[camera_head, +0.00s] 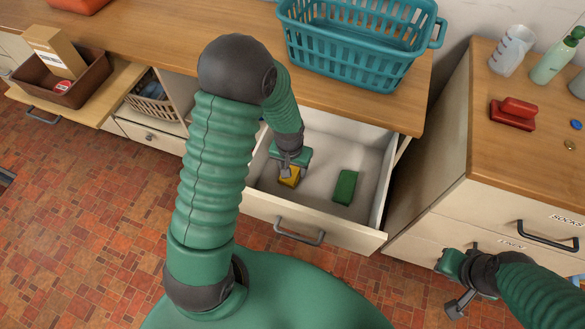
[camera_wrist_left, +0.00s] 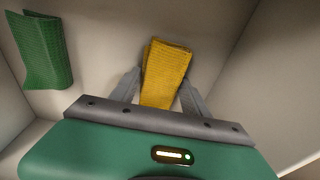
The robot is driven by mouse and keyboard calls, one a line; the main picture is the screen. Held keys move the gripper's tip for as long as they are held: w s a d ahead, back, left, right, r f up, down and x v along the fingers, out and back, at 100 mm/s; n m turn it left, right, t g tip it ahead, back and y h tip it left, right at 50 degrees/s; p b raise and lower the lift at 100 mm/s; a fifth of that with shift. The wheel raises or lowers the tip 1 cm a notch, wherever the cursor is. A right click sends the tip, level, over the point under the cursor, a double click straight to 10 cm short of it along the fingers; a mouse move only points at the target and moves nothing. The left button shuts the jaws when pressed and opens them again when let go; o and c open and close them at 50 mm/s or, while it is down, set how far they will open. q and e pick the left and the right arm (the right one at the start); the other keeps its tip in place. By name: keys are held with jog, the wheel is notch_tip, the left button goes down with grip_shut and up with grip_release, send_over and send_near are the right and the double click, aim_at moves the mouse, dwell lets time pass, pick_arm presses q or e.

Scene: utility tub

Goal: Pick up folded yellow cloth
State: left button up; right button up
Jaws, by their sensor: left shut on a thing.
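The folded yellow cloth (camera_head: 290,176) is inside the open white drawer (camera_head: 268,208), toward its left side. My left gripper (camera_head: 287,168) reaches down into the drawer and is shut on the cloth. In the left wrist view the yellow cloth (camera_wrist_left: 165,72) sits between the two grey fingers (camera_wrist_left: 160,92), which touch its sides. Whether the cloth is clear of the drawer floor I cannot tell. My right gripper (camera_head: 453,284) is at the lower right, in front of the right cabinet, away from the cloth; its jaw state is unclear.
A folded green cloth (camera_head: 345,187) lies in the drawer to the right; it also shows in the left wrist view (camera_wrist_left: 42,50). A teal basket (camera_head: 350,50) stands on the counter above. The right cabinet (camera_head: 520,160) bears a red item (camera_head: 513,113) and bottles. Drawer walls surround my left gripper.

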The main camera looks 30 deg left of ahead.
pick_arm(q)
notch_tip(320, 180, up, 10)
jog(key=p, duration=0.2)
jog(key=shift+p, duration=0.4)
